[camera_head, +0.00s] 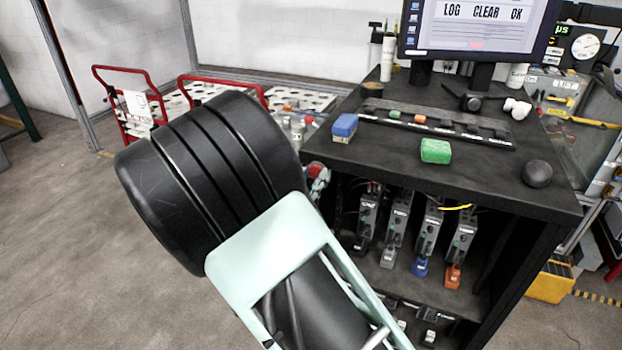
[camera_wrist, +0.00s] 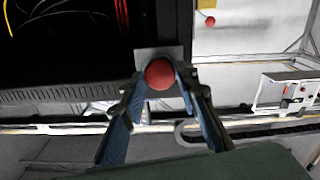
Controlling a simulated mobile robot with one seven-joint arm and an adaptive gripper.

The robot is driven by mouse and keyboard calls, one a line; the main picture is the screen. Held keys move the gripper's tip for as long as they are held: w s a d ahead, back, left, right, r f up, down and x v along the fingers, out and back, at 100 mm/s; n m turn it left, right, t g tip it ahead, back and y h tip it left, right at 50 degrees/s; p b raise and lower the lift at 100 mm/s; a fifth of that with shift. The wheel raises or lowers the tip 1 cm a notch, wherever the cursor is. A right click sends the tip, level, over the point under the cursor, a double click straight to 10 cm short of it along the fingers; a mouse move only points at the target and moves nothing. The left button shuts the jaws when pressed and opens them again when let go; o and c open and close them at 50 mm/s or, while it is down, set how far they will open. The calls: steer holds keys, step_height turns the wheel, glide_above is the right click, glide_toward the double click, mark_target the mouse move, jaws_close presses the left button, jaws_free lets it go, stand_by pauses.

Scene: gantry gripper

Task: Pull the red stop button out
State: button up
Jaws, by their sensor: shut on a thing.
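The round red stop button (camera_wrist: 160,73) shows in the wrist view, in front of a grey plate (camera_wrist: 145,58) beside the dark cabinet opening. My gripper (camera_wrist: 160,80) has a blue-grey finger on each side of the button and is shut on it. How far the button stands out from its mount cannot be told. In the head view my arm hides most of the gripper. A small red and white patch shows just past the arm at the cabinet's left side; I cannot tell whether it is the button.
The black cabinet (camera_head: 465,172) carries a blue block (camera_head: 345,125), a green block (camera_head: 435,151), a dark ball (camera_head: 537,174) and a monitor (camera_head: 480,30). Several modules stand on its inner shelf. A red-handled cart (camera_head: 125,105) stands at the back left. The floor at left is clear.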

jaws_close()
steer(key=shift+s+a, duration=0.15)
steer(key=shift+s, duration=0.3)
steer(key=o, duration=0.9)
jaws_free()
steer(key=shift+s, duration=0.1)
steer(key=v, duration=1.2)
